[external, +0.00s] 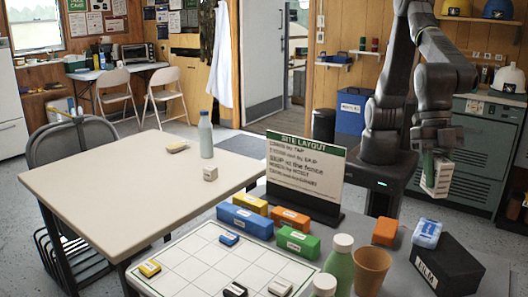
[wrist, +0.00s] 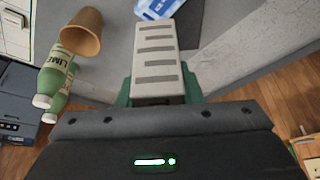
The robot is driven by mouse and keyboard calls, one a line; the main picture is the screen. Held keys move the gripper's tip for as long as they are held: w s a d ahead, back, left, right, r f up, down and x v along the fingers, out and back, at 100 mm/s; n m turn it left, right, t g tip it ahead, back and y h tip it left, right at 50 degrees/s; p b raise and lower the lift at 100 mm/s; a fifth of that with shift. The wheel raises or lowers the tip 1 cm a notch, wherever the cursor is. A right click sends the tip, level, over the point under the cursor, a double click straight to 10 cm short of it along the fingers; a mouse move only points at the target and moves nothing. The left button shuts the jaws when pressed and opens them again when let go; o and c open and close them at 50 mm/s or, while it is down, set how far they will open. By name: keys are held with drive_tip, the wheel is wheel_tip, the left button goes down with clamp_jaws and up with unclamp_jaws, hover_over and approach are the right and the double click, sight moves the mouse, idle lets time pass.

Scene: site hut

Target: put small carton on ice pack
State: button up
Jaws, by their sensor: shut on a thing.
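My gripper (external: 432,160) points down and is shut on the small carton (external: 437,180), a white box with grey stripes. In the wrist view the carton (wrist: 157,62) sits between the green fingers. In the wrist view the ice pack (wrist: 160,8) shows at the top edge, partly cut off.
A sign (external: 305,172) stands behind several coloured boxes. A green cabinet (external: 480,150) is behind my arm.

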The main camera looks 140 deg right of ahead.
drive_tip(key=shift+s+a+f, duration=0.15)
drive_tip(key=shift+s+a, duration=0.2)
drive_tip(key=shift+a, duration=0.1)
wheel_tip(320, 180, down, 10)
drive_tip(key=shift+a+r, duration=0.1)
drive_tip(key=shift+r, duration=0.1)
drive_tip(key=shift+f, duration=0.2)
drive_tip(key=o, duration=1)
drive_tip(key=shift+c, duration=0.2)
drive_tip(key=shift+r, duration=0.1)
drive_tip(key=shift+r, duration=0.5)
drive_tip(key=v, duration=1.1)
drive_tip(key=shift+s+d, duration=0.15)
drive_tip(key=shift+d, duration=0.1)
